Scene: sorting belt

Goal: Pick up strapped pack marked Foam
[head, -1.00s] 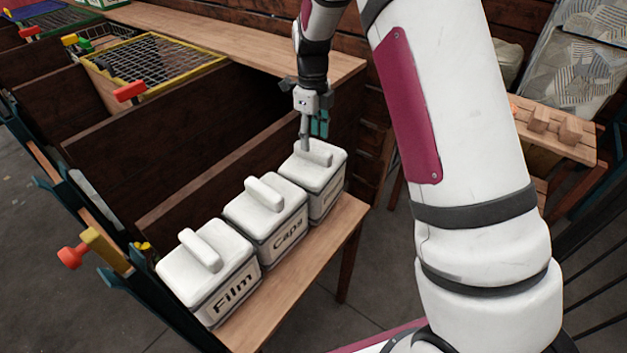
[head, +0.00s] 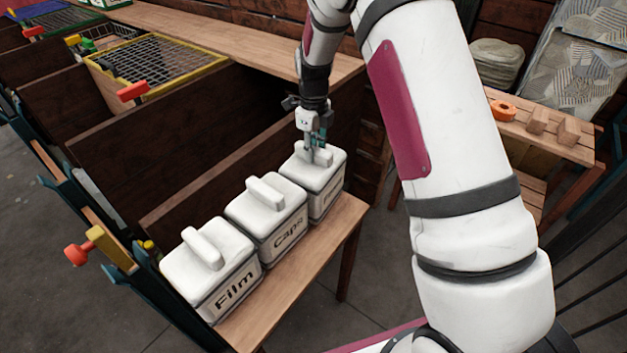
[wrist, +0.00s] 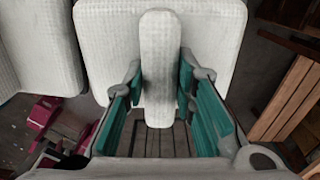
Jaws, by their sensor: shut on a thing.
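Three white packs with top handles stand in a row on a wooden bench. The near one (head: 212,268) reads Film and the middle one (head: 268,217) reads Caps. The far pack (head: 322,183) has a label that starts with F; the rest is too small to read. My gripper (head: 318,155) points down at this far pack and is shut on its raised handle. In the wrist view, the teal finger pads (wrist: 160,95) are on both sides of the white handle (wrist: 160,55). The pack sits upright, apparently still on the bench.
The wooden bench (head: 290,290) has a bare strip in front of the packs. Dark wooden dividers (head: 170,130) rise behind them. A yellow-rimmed mesh crate (head: 160,65) stands at the back left. A side table at right holds wooden blocks (head: 569,131) and an orange ring (head: 503,109).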

